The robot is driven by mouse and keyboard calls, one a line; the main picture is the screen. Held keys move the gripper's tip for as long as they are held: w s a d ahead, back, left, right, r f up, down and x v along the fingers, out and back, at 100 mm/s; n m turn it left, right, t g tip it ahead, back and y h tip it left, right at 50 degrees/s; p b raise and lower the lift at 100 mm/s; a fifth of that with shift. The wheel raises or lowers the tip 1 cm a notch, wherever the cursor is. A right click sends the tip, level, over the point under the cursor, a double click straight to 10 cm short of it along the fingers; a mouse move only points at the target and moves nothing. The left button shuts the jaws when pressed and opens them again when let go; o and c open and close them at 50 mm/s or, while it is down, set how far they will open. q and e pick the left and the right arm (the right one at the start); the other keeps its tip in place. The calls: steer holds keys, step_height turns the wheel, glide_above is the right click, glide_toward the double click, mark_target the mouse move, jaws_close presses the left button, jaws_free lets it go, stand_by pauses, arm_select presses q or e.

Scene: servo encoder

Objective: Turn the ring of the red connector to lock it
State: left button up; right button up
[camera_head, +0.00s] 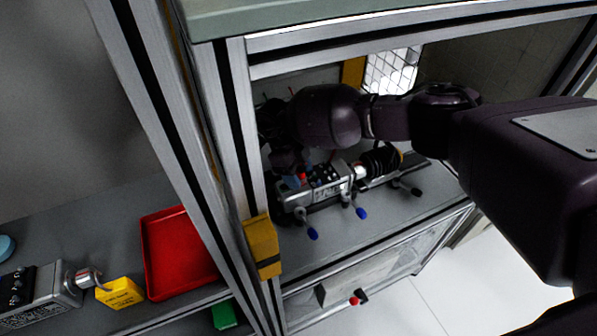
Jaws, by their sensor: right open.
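The servo unit (328,183) is a silver and black body lying on the grey shelf inside the framed cell. A small red part (302,177), which looks like the red connector, is near its left end, next to a bluish part. My right arm reaches in from the right over the unit. My right gripper (287,162) is open, just above and left of the red part. It is dark and small here, and I cannot tell whether it touches the connector. The connector's ring is too small to make out. My left gripper is not in view.
Clamps with blue-tipped handles (361,212) stand along the unit's front. An aluminium post (225,170) with a yellow block (262,247) borders the cell at left. Outside it are a red tray (178,252), a yellow box (120,293) and another servo unit (38,292).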

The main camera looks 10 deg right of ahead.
steer(key=v, duration=1)
steer(key=shift+r+p, duration=0.3)
steer(key=shift+r, duration=0.1)
